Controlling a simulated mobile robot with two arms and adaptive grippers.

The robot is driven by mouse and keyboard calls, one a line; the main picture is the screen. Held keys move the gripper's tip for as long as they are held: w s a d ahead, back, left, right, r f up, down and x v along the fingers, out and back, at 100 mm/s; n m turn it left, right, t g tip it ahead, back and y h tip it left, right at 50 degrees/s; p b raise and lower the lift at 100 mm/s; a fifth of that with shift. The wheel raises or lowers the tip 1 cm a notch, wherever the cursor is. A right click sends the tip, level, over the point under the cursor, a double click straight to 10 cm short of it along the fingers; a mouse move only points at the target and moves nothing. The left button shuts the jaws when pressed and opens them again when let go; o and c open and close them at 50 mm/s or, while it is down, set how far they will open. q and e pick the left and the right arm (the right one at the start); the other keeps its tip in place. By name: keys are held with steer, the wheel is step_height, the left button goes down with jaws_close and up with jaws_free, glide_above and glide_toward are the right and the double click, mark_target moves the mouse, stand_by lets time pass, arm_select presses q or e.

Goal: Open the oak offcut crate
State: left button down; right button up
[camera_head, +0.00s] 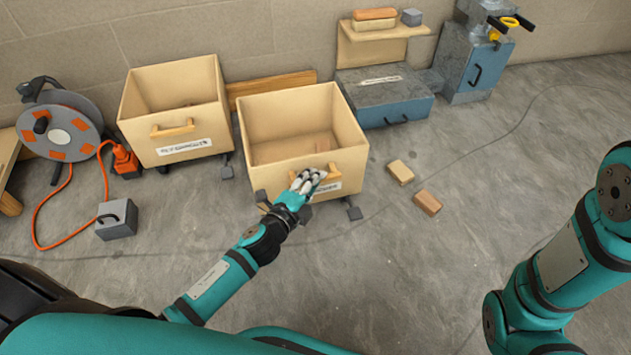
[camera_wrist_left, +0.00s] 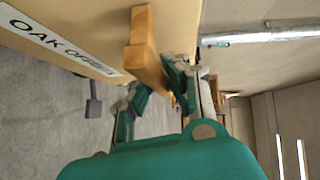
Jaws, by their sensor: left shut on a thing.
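The oak offcut crate (camera_head: 352,163) is a pale wooden open-topped box on casters in the middle of the head view.
A similar crate (camera_head: 180,142) stands to the left, beside a cable reel (camera_head: 62,130) with an orange cord. A grey block (camera_head: 117,220) is on the floor at left. Two wooden blocks (camera_head: 401,172) (camera_head: 427,202) lie to the right. A blue-grey chest (camera_head: 385,95) stands behind. Floor at front right is clear.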

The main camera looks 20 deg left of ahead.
arm_select(q)
steer(key=shift+a+f, duration=0.1)
steer(key=shift+f, duration=0.15)
steer(key=c, duration=1.6)
jaws_free()
steer(key=shift+w, duration=0.1)
steer(key=shift+r, duration=0.1)
steer(key=v, duration=1.2)
steer(key=shift+r, duration=0.1)
